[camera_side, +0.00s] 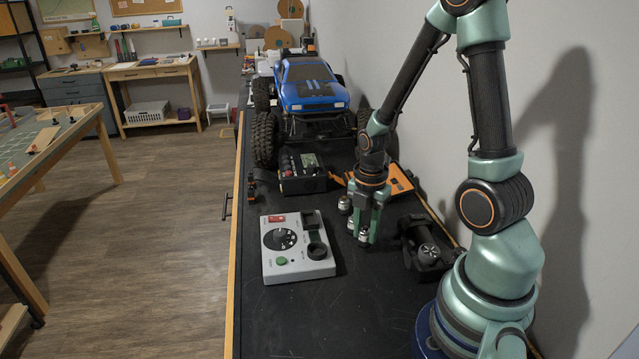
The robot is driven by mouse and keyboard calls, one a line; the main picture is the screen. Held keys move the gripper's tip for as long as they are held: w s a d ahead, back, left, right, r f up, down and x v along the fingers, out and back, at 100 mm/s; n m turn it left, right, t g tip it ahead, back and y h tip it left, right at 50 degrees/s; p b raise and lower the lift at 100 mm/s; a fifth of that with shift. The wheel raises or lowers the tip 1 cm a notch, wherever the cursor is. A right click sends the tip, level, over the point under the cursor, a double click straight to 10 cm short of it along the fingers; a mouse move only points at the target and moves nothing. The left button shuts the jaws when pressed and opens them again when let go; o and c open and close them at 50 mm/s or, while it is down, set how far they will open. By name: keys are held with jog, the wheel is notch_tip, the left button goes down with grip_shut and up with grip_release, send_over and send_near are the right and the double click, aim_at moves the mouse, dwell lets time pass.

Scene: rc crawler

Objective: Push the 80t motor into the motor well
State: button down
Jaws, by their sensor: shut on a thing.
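My gripper (366,237) points down over the black bench, right of a grey control box. It is shut on a small silver motor (363,235), held between the fingers low over the bench top. Another silver motor (344,204) stands just behind it to the left. Part of a further silver piece shows beside the left finger. Labels are too small to read, so I cannot tell which motor is the 80t. I cannot tell which opening is the motor well.
A blue crawler truck (312,85) stands at the back of the bench. A black tray of parts (303,180) and an orange piece (398,180) lie in front of it. A black device (428,250) lies right of my gripper. The front bench top is clear.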

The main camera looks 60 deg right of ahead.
notch_tip(320, 180, up, 18)
jog(key=f, duration=0.1)
jog(key=w+a+r+m, duration=0.1)
jog(key=w+a+r, duration=0.45)
jog(key=a, duration=0.35)
send_over(317, 254)
notch_tip(317, 254, down, 16)
jog(key=shift+r, duration=0.1)
jog(key=shift+f, duration=2.45)
jog(key=c, duration=0.6)
grip_release()
jog(key=shift+f, duration=0.15)
